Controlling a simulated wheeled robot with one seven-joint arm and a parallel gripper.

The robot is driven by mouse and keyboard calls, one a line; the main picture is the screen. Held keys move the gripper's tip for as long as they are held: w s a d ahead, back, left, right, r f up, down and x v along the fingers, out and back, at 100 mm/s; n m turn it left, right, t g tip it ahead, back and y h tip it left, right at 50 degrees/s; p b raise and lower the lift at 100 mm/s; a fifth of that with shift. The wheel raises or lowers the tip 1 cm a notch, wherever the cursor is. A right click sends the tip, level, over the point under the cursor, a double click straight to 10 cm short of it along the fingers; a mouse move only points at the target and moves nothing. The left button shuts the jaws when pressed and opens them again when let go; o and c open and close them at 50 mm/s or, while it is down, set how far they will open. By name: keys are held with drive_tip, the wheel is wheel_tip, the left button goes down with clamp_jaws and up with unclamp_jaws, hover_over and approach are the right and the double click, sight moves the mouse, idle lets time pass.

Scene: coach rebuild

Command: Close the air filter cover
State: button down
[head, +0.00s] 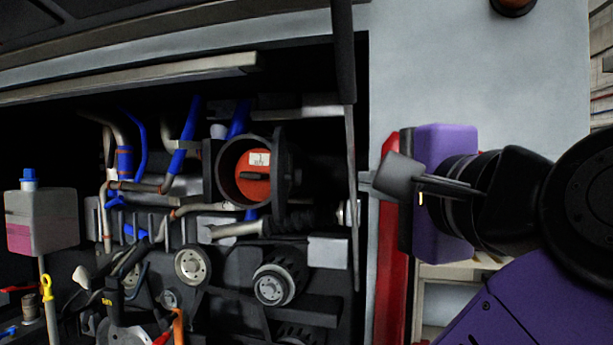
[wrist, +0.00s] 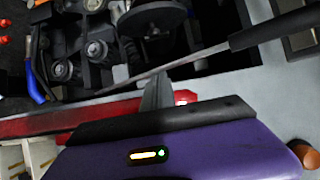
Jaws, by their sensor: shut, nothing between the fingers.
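The air filter housing (head: 224,182) is a round dark opening in the engine bay, with an orange-red filter (head: 252,187) bearing a white label showing inside. The air filter cover (head: 281,178) stands open, seen nearly edge-on at the right side of the housing. In the wrist view a round dark disc (wrist: 152,17) at the top appears to be this cover. My gripper (head: 367,183) is shut and empty, to the right of the cover and apart from it, near the bay's right edge. Its fingers show in the wrist view (wrist: 157,95).
A thin upright strut (head: 350,150) stands between my gripper and the cover; it crosses the wrist view as a slanted rod (wrist: 190,62). A red strip (head: 384,265) lines the bay's right edge. Pulleys (head: 272,287), pipes and blue hoses (head: 180,160) crowd the bay.

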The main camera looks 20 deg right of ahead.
sight(290, 176)
drive_tip(key=w+a+p, duration=0.3)
drive_tip(key=w+p, duration=0.5)
drive_tip(key=w, duration=0.3)
drive_tip(key=shift+p, duration=0.35)
drive_tip(key=shift+a, duration=0.1)
